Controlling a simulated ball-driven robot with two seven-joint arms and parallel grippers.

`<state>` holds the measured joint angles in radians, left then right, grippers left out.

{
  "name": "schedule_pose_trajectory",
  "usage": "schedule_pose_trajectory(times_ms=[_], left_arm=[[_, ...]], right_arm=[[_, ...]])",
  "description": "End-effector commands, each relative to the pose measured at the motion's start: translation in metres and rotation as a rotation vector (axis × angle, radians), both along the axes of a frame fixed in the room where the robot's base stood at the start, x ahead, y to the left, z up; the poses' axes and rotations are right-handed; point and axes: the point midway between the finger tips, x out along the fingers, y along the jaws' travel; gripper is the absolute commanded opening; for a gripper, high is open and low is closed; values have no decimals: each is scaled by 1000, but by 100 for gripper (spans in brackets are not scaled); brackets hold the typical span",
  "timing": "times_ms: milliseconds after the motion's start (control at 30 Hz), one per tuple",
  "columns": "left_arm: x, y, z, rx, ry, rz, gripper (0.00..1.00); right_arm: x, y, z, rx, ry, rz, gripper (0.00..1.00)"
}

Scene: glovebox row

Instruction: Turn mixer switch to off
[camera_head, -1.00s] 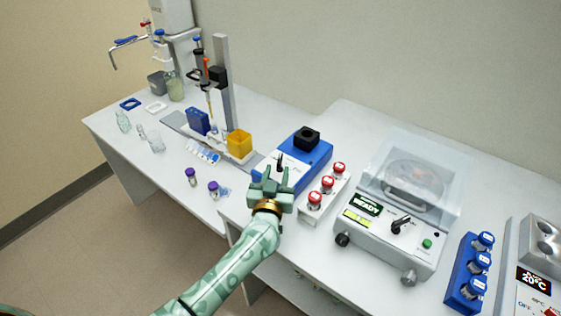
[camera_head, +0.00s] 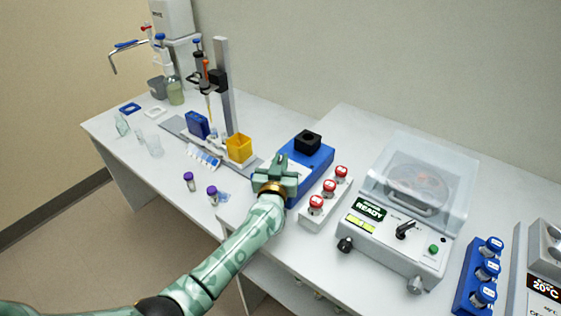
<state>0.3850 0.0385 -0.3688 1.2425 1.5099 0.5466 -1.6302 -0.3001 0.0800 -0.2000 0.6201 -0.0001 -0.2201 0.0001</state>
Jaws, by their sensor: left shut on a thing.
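The mixer (camera_head: 313,155) is a blue box with a black cup-shaped top, standing on the table at the centre. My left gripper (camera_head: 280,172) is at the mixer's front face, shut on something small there. The mixer's switch is hidden behind the gripper's fingers, so its position cannot be read. My right gripper is not in view.
A white rack (camera_head: 325,204) with red-capped tubes stands close to the right of the gripper. A centrifuge (camera_head: 395,232) with a clear lid is further right, beside a blue rack (camera_head: 466,285). A yellow box (camera_head: 238,148) and purple-capped vials (camera_head: 212,194) are to the left.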

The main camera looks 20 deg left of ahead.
Motion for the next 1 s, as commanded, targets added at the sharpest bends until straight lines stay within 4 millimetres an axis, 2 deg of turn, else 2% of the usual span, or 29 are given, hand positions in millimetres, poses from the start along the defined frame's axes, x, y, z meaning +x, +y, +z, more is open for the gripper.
schedule_pose_trajectory(times_ms=[200,333,667,700,733,767,1000], left_arm=[[0,0,2,-5,4,141,0],[-1,1,0,-3,4,225,0],[-1,1,-1,0,2,244,0],[-1,1,-1,0,2,244,22],[-1,1,-1,0,2,243,30],[-1,1,-1,0,2,243,33],[-1,1,-1,0,2,243,33]], right_arm=[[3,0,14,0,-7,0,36],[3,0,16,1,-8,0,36],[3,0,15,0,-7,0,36],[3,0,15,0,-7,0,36],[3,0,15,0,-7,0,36],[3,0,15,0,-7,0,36],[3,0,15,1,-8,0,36]])
